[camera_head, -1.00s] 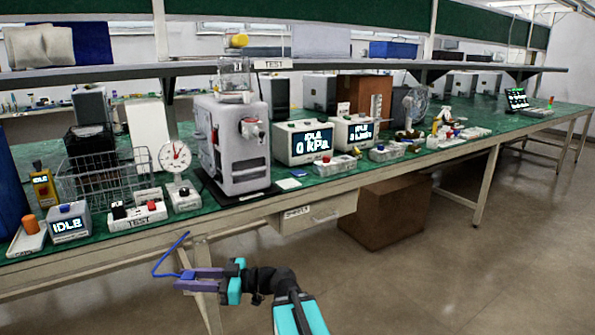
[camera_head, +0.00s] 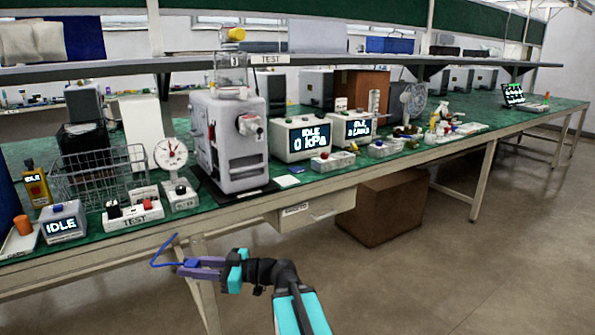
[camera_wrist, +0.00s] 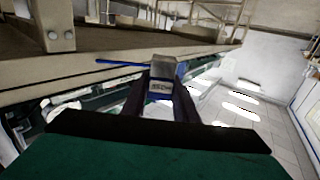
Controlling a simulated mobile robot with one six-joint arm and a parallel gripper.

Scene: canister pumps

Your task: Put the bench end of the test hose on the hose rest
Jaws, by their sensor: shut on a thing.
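My gripper (camera_head: 190,264) is in front of the bench's front edge, low in the head view. It is shut on the end of the thin blue test hose (camera_head: 162,254), which bends up from the jaws toward the bench edge. In the wrist view, a grey block with a small label (camera_wrist: 163,74) sits between my fingers (camera_wrist: 161,100), and the blue hose (camera_wrist: 118,63) runs off to the left. The hose's other end is not clear. I cannot pick out the hose rest in either view.
The green bench (camera_head: 285,198) carries a pump (camera_head: 228,140), a dial gauge (camera_head: 171,155), a wire basket (camera_head: 95,172) and several control boxes. A bench leg (camera_head: 208,300) stands close behind my gripper. A brown carton (camera_head: 385,207) is under the bench. The floor at right is clear.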

